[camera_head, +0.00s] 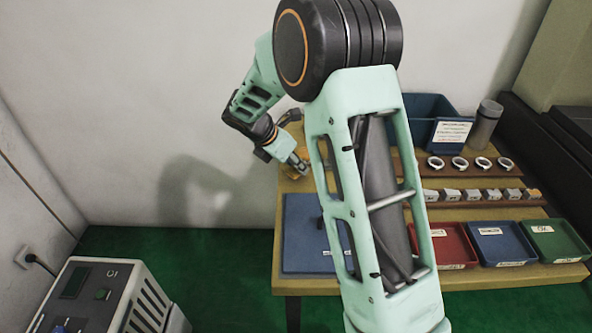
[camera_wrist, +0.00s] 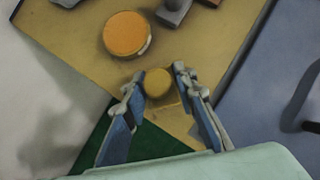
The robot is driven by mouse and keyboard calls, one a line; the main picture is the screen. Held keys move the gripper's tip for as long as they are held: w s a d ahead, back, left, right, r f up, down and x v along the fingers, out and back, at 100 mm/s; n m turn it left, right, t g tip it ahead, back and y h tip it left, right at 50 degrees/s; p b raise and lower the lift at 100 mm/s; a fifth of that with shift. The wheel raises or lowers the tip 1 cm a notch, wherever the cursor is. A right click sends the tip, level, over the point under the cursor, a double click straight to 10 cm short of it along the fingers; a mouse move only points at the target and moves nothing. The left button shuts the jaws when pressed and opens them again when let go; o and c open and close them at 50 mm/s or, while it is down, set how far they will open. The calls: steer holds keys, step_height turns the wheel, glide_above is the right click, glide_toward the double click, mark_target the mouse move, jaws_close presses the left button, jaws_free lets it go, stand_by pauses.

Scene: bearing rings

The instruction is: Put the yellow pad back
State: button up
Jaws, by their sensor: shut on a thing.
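My gripper (camera_wrist: 155,80) is shut on a small, round, dull yellow piece, which I take for the yellow pad (camera_wrist: 158,83). The piece sits between the two fingertips in the wrist view, above the wooden table near its edge. Whether it touches the table I cannot tell. In the head view my gripper (camera_head: 299,164) is at the table's back left corner, and the pad cannot be made out clearly there. A larger orange-topped disc (camera_wrist: 125,34) with a pale side lies on the table just beyond the fingertips.
A blue mat (camera_head: 300,240) covers the table's front left. Red (camera_head: 452,247), blue (camera_head: 502,245) and green (camera_head: 553,241) trays line the front right. Behind them are rows of blocks and rings (camera_head: 460,163), a blue bin (camera_head: 428,105) and a grey canister (camera_head: 485,125).

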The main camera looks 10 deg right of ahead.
steer(key=shift+f, duration=0.7)
steer(key=shift+f, duration=0.1)
steer(key=o, duration=1)
steer(key=shift+r, duration=0.3)
steer(key=p+v, duration=0.2)
steer(key=v, duration=0.9)
steer(key=shift+s+a+r+p, duration=0.15)
steer(key=shift+s+r+p, duration=0.1)
steer(key=shift+p, duration=0.1)
